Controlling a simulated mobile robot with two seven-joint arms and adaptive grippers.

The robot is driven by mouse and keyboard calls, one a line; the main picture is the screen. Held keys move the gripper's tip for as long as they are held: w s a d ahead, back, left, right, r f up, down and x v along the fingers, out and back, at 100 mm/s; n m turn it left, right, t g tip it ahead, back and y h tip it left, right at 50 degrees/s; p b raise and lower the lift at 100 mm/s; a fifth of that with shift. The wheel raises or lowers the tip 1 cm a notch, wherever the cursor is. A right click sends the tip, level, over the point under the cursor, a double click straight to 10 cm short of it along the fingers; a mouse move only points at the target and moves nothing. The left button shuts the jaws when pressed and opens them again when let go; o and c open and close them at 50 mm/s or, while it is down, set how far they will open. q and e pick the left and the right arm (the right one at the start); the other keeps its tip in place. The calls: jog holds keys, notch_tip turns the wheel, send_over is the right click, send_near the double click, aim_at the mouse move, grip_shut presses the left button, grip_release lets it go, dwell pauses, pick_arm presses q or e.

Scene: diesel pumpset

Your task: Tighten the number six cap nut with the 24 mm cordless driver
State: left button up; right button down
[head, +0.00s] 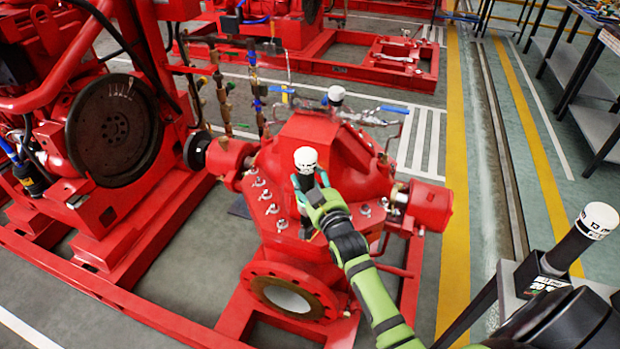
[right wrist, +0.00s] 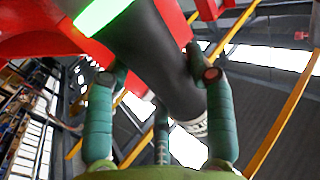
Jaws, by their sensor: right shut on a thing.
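My right gripper (head: 316,196) is shut around the black body of a cordless driver with a white top (head: 306,160). The driver is upright over the near flange of the red pump casing (head: 330,160). My gripper covers its middle, and I cannot tell whether its lower end touches a nut. In the right wrist view, my green fingers (right wrist: 160,100) close around the dark driver body (right wrist: 158,55), which has a lit green band. Several silver cap nuts (head: 272,209) line the flange left of the driver, and another (head: 364,210) is right of it. Their numbers are unreadable. My left gripper is out of view.
Another white-topped driver (head: 598,220) stands in a dark holder at the lower right. A further white-topped thing (head: 336,93) shows behind the casing. Red frames and pipes with valves crowd the left and back. The yellow-lined floor (head: 455,150) is clear to the right.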

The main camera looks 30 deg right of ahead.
jog(key=shift+f+b, duration=0.4)
jog(key=shift+f, duration=0.35)
jog(key=shift+f+b, duration=0.35)
jog(key=shift+b, duration=0.15)
jog(key=shift+r+p, duration=0.15)
jog(key=shift+p, duration=0.2)
jog(key=shift+f+b, duration=0.3)
jog(key=shift+f, duration=0.25)
dwell(0.8)
jog(key=shift+s+f, duration=0.1)
jog(key=shift+f, duration=0.1)
dwell(0.6)
